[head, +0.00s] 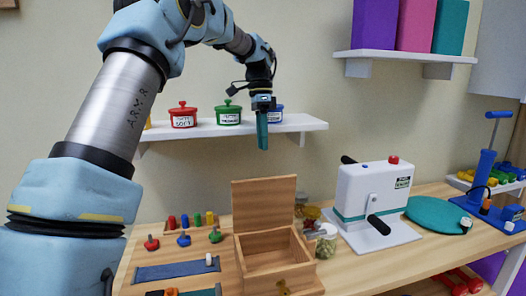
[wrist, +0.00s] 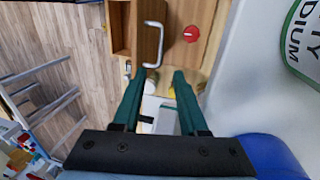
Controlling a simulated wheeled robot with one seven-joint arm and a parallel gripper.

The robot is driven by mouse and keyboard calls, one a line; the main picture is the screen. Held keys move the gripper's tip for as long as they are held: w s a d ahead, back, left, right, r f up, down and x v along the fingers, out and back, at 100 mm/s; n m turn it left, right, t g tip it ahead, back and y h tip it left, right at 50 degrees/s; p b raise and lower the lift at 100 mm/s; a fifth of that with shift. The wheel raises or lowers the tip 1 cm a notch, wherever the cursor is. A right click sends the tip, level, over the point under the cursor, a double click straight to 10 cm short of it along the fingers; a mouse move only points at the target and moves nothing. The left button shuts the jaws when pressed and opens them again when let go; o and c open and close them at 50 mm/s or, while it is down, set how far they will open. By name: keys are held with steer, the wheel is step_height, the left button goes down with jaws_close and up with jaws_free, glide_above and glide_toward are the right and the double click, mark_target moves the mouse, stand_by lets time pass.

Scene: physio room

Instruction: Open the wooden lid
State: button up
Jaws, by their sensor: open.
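The wooden box (head: 247,258) stands on the table in the head view, its inside exposed. Its wooden lid (head: 264,204) stands upright at the back edge of the box, swung open. A brass clasp (head: 283,287) shows at the box front, partly cut off by the picture edge. My gripper (head: 262,145) hangs with its teal fingers pointing down, above and behind the lid, apart from it and in front of the wall shelf. In the wrist view my gripper (wrist: 159,72) has its two fingers spread, with nothing held between them.
A shelf (head: 310,125) with red (head: 183,117), green (head: 228,115) and blue (head: 277,115) pots is close to my gripper. Coloured pegs and knobs lie left of the box. Jars (head: 327,243) and a white crank machine (head: 375,195) stand to its right.

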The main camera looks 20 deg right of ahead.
steer(key=shift+s, duration=0.1)
steer(key=shift+c, duration=1.2)
steer(key=shift+s+b, duration=0.2)
steer(key=shift+b, duration=0.1)
steer(key=shift+c, duration=0.7)
steer(key=s+t, duration=0.1)
steer(key=s+a+t+h+b, duration=0.1)
steer(key=s+h+b, duration=0.1)
steer(key=shift+s+a+r+t, duration=0.15)
steer(key=shift+s+r+t, duration=0.1)
steer(key=shift+t, duration=0.15)
jaws_close()
steer(key=t+h, duration=0.2)
steer(key=t, duration=0.1)
glide_above(262, 200)
steer(key=w, duration=0.2)
step_height(262, 200, down, 9)
steer(key=shift+r+n, duration=0.2)
steer(key=shift+n, duration=0.1)
